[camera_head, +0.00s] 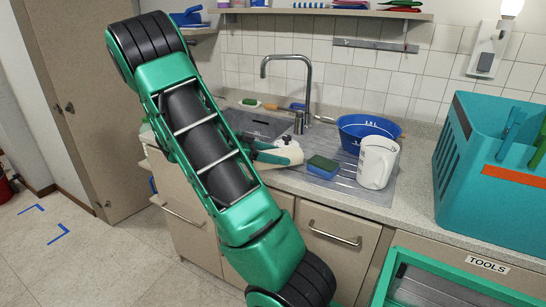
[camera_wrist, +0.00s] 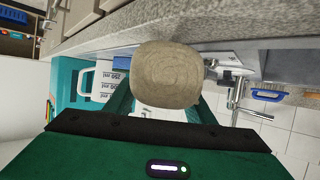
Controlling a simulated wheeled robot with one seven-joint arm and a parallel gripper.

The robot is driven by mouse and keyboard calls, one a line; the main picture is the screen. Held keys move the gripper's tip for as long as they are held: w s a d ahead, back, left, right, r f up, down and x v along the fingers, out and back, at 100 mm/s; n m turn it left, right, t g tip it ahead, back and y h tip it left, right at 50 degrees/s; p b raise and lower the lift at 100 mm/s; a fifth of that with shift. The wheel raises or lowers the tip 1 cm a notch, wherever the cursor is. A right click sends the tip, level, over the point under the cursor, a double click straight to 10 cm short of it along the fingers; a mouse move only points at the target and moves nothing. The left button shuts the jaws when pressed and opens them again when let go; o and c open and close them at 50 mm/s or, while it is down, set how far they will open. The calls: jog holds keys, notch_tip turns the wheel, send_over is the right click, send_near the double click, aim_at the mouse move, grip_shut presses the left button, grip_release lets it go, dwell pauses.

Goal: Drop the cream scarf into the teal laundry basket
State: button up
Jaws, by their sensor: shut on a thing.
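The cream scarf (camera_wrist: 167,75) is a rolled bundle between my gripper's fingers (camera_wrist: 163,103) in the wrist view. In the head view the scarf (camera_head: 287,153) is a small cream roll at my gripper (camera_head: 270,152), above the counter by the sink. My gripper is shut on it, and my arm hides part of the sink behind. A large teal bin (camera_head: 480,205) stands on the right of the counter with teal-handled items in it and an orange strip; I cannot tell whether it is the laundry basket.
A blue and green sponge (camera_head: 322,167), a white jug (camera_head: 377,163) and a blue basin (camera_head: 368,131) stand on the draining board. The tap (camera_head: 300,90) rises behind my arm. A shelf (camera_head: 330,12) runs along the tiled wall. Floor shows free at the left.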

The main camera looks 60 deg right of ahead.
jog(key=shift+f, duration=0.35)
jog(key=o, duration=1.1)
